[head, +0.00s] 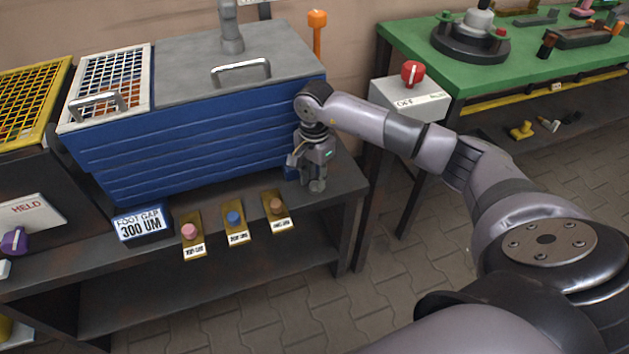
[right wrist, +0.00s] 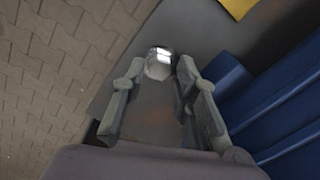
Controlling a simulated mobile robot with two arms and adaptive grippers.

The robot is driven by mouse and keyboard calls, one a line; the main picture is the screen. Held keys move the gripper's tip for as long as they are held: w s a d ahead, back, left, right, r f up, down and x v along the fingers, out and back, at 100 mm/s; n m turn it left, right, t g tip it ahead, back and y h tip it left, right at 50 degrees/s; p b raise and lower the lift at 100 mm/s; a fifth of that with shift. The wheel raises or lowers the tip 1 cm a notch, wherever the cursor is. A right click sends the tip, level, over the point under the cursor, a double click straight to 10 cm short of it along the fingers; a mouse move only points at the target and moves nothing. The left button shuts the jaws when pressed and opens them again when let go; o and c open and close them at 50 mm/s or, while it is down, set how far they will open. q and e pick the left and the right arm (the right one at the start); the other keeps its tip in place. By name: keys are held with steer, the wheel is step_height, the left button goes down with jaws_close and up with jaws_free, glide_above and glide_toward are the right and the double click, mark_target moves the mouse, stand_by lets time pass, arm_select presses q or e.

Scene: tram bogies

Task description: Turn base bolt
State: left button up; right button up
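My right gripper (head: 306,175) points down at the right end of the blue ribbed box (head: 200,150), close over the dark bench top. In the right wrist view its two fingers (right wrist: 160,76) stand apart, so it is open. A round shiny metal piece (right wrist: 158,63), seemingly the bolt's head, shows between the fingertips, with a narrow gap on either side. I cannot tell whether a finger touches it. In the head view the gripper hides this piece. The blue box also shows at the right of the wrist view (right wrist: 285,110). My left gripper is not in view.
A sign reading "FOOT GAP 300 UM" (head: 142,224) and three brass plates with coloured knobs (head: 236,222) line the bench front. A green table (head: 560,65) is behind.

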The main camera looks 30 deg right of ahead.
steer(key=shift+f, duration=0.65)
steer(key=shift+c, duration=0.5)
jaws_close()
